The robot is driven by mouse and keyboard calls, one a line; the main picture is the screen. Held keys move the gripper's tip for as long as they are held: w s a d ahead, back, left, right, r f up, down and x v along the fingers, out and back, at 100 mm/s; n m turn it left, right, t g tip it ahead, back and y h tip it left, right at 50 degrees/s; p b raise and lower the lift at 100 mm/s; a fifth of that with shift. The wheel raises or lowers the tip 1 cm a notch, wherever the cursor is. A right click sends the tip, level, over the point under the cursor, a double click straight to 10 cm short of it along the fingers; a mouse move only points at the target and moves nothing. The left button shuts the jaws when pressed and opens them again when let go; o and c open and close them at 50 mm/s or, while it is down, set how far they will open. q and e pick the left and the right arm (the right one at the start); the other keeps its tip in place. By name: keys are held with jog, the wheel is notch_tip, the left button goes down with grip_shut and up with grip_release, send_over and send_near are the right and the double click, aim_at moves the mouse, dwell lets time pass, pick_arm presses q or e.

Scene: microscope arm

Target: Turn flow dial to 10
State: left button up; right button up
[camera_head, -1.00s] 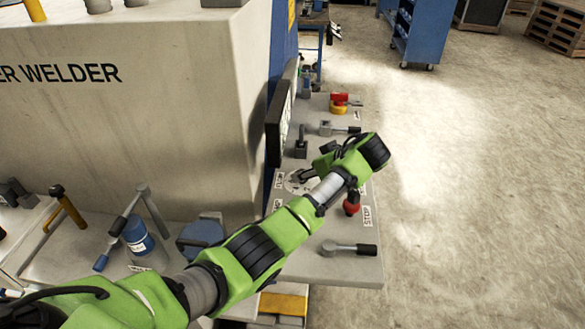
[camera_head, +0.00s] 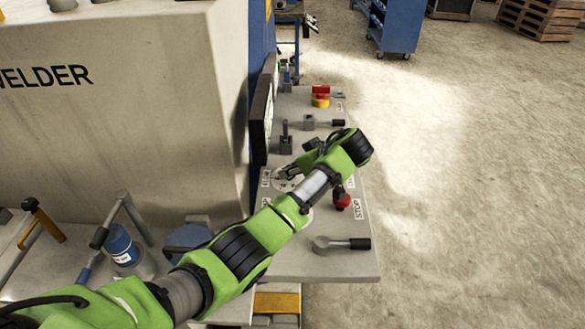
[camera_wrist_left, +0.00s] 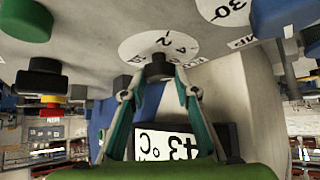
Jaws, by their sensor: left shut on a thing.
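The flow dial's white numbered plate (camera_wrist_left: 136,44) shows in the wrist view, with its small dark knob (camera_wrist_left: 158,69) at the lower edge. A 2 and a 4 are readable; the knob's pointer setting is not clear. My left gripper (camera_wrist_left: 158,82) has its two fingers closed around the knob, one on each side. In the head view my left gripper (camera_head: 286,174) is at the white plate (camera_head: 282,185), partly hidden by my own wrist. My right gripper is in neither view.
A red stop button (camera_head: 341,199) and a lever (camera_head: 342,244) are close to my wrist on the grey panel (camera_head: 300,263). More levers, a yellow-and-red knob (camera_head: 320,98) and a dark-framed screen (camera_head: 262,115) stand farther back. Open floor lies to the right.

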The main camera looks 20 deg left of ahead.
pick_arm(q)
jog(key=shift+a+r+m+p, duration=0.1)
jog(key=shift+m+p, duration=0.2)
jog(key=shift+p, duration=0.2)
jog(key=m+t+h+p, duration=0.1)
jog(key=p, duration=0.1)
jog(key=m+t+h+p, duration=0.1)
jog(key=m+p, duration=0.1)
jog(key=m+t+h+p, duration=0.1)
jog(key=m+p, duration=0.1)
jog(key=shift+s+a+r+p, duration=0.15)
jog(key=shift+s+a+p, duration=0.1)
jog(key=shift+p, duration=0.1)
jog(key=m+t+h+p, duration=0.1)
jog(key=m+h+p, duration=0.1)
jog(key=m+p, duration=0.1)
jog(key=shift+a, duration=0.15)
jog(key=shift+m+h, duration=0.3)
jog(key=shift+m, duration=0.1)
jog(key=shift+t, duration=0.3)
jog(key=o, duration=1.1)
jog(key=shift+c, duration=0.2)
jog(key=shift+o, duration=0.3)
jog(key=shift+w+f, duration=0.1)
jog(key=shift+f, duration=0.15)
